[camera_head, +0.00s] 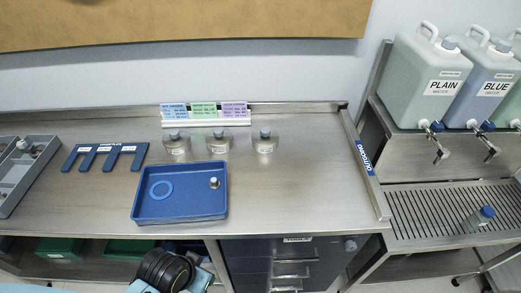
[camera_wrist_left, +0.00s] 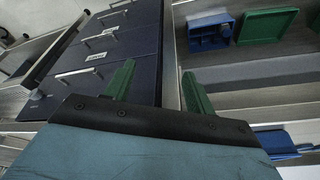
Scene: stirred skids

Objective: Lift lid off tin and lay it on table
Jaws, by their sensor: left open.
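I cannot pick out a tin with its lid for certain. Two green containers (camera_head: 60,248) (camera_head: 128,250) sit on the shelf under the worktop in the head view, partly hidden by the worktop edge. In the left wrist view a green square piece with a raised rim (camera_wrist_left: 267,26) lies beside an open blue box (camera_wrist_left: 210,32); whether it is a lid or a tin is unclear. My left gripper (camera_wrist_left: 155,74) is open and empty, its green fingers apart, beside the dark drawer fronts. In the head view my left arm is at the bottom. My right gripper is not in view.
The worktop holds a blue tray (camera_head: 180,216), three small flasks (camera_head: 177,146) (camera_head: 214,144) (camera_head: 265,145) and a blue slotted rack (camera_head: 105,156). Dark drawers (camera_head: 290,262) stand below. The worktop right of the tray is clear. Water jugs (camera_head: 430,75) stand at right.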

